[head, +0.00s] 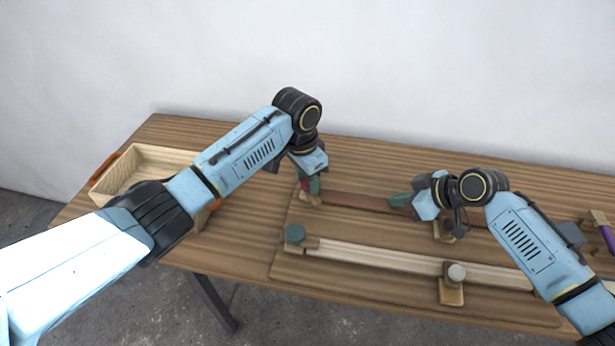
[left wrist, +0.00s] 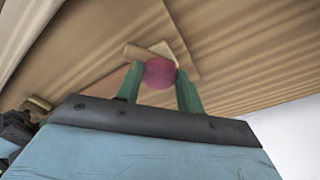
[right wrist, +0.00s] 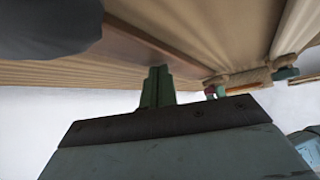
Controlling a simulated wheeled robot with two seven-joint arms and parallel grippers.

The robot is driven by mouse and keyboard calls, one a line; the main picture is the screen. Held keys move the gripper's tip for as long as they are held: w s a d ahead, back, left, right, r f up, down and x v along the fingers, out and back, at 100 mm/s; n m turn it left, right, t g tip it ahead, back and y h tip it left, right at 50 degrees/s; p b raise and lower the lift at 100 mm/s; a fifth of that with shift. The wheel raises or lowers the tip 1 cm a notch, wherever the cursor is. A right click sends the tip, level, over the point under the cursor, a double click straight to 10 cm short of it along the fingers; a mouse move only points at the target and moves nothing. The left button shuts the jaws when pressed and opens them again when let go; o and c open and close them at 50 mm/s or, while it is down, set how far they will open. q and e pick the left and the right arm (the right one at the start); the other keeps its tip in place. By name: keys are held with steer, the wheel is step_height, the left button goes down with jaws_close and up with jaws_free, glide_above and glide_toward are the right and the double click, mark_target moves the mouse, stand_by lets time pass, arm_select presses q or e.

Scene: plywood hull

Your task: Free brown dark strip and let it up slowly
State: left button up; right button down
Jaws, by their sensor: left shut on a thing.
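The brown dark strip (head: 355,202) lies along the back of the base board, running from near my left gripper to behind my right one. At its left end is a clamp with a magenta knob (left wrist: 159,74) on a small wooden block (head: 310,198). My left gripper (head: 313,186) is shut on this knob, one green finger on each side. My right gripper (head: 400,200) has its green fingers together, with the tips at the strip (right wrist: 150,40); whether they touch it I cannot tell. A dark-knobbed clamp block (head: 444,234) is partly hidden by my right gripper.
A pale strip (head: 380,258) lies in front, with a green-knobbed clamp (head: 294,234) at its left end and a grey-knobbed clamp (head: 456,272) further right. A wooden tray (head: 146,150) stands at the left. A purple-handled tool (head: 608,238) lies at the right edge.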

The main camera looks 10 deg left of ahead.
arm_select(q)
steer(key=shift+r, duration=0.1)
arm_select(e)
steer(key=shift+s+f, duration=0.15)
steer(key=shift+f, duration=0.15)
arm_select(q)
steer(key=shift+w+m, duration=0.1)
steer(key=shift+m, duration=1.4)
steer(key=shift+a+m+g, duration=0.1)
steer(key=shift+m+g, duration=0.2)
steer(key=shift+m, duration=1.1)
arm_select(e)
steer(key=shift+f, duration=0.1)
arm_select(q)
steer(key=o, duration=1.1)
steer(key=shift+c, duration=0.2)
arm_select(e)
steer(key=shift+s, duration=0.1)
arm_select(q)
steer(key=shift+r, duration=3.55)
arm_select(e)
steer(key=shift+r, duration=0.25)
